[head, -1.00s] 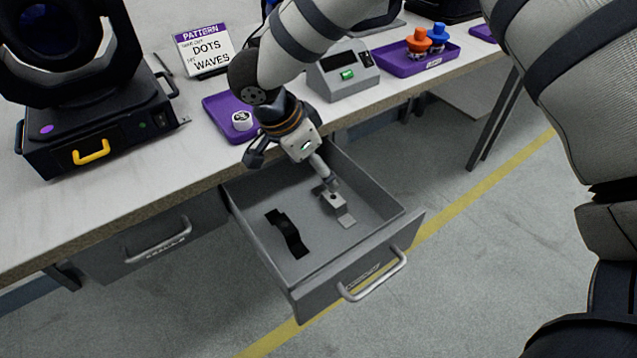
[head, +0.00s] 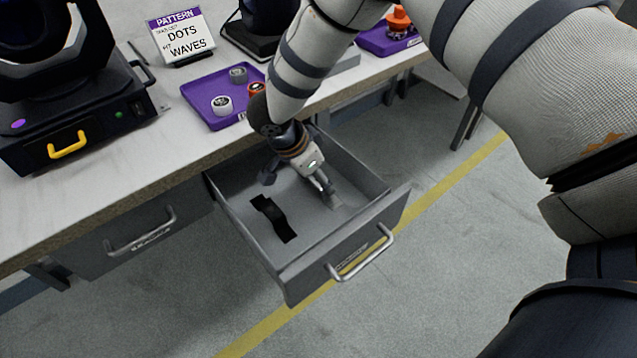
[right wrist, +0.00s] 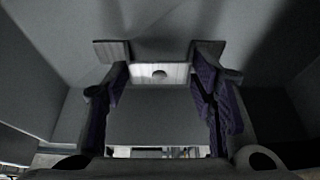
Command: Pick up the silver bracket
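The silver bracket lies in the open drawer (head: 300,268). In the head view its pale flat end (head: 336,203) shows just beyond my right gripper (head: 325,190), which hides the rest. In the right wrist view the bracket's light face with a round hole (right wrist: 160,73) sits between the two fingertips of my right gripper (right wrist: 158,78). The fingers are apart, one on each side of the bracket. I cannot tell whether either finger touches it. My left gripper is not in view.
A black bent strip (head: 272,218) lies in the drawer, left of the gripper. The drawer walls stand close around the hand. A purple tray (head: 205,90) with small round parts, a pattern sign (head: 181,38) and a black lamp unit (head: 70,125) are on the table.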

